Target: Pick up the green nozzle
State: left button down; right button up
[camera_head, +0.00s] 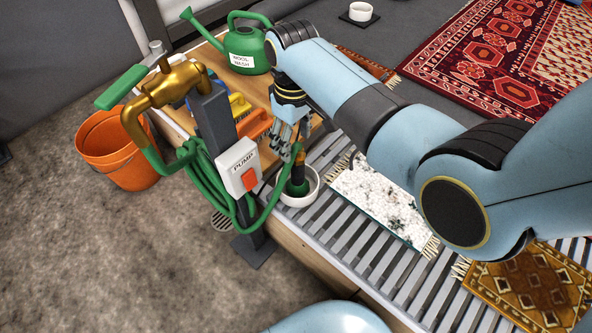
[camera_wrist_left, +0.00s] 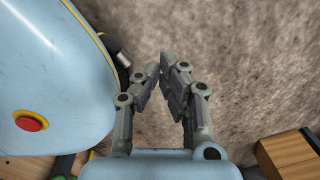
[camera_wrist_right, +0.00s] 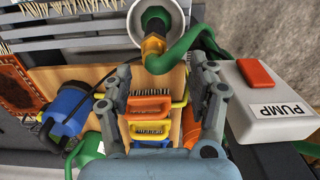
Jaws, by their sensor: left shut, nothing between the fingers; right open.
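The green nozzle (camera_head: 297,186) stands in a white round cup (camera_head: 313,190) on the slatted rack, with an orange-brass and dark upper part. The right wrist view shows the green nozzle (camera_wrist_right: 153,22) with its brass collar in the cup, the green hose running off to the right. My left gripper (camera_wrist_left: 163,68) is shut and empty over the bare floor, outside the head view.
A grey pump box (camera_head: 238,167) with a red switch and a coiled green hose (camera_head: 205,180) stand close left of the nozzle. Brushes (camera_wrist_right: 150,105) and a green watering can (camera_head: 245,45) are behind. A white rug (camera_head: 378,198) lies right on the slats.

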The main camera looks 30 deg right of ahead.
aim_at(298, 162)
jog(key=f+b, duration=0.1)
jog(key=f, duration=0.1)
jog(key=f+b, duration=0.1)
jog(key=f, duration=0.2)
jog(key=d+f+b, duration=0.1)
jog(key=f+b, duration=0.1)
jog(key=f, duration=0.1)
jog(key=shift+s, duration=0.3)
jog(key=shift+f, duration=0.45)
pick_arm(q)
jog(key=f, duration=0.1)
jog(key=w+a+f, duration=0.1)
jog(key=w+f, duration=0.1)
jog(key=shift+w+a, duration=0.15)
jog(key=shift+a, duration=0.15)
pick_arm(e)
jog(key=shift+r, duration=0.1)
jog(key=c, duration=1.1)
jog(key=shift+w, duration=0.1)
grip_shut()
jog(key=shift+r, duration=0.1)
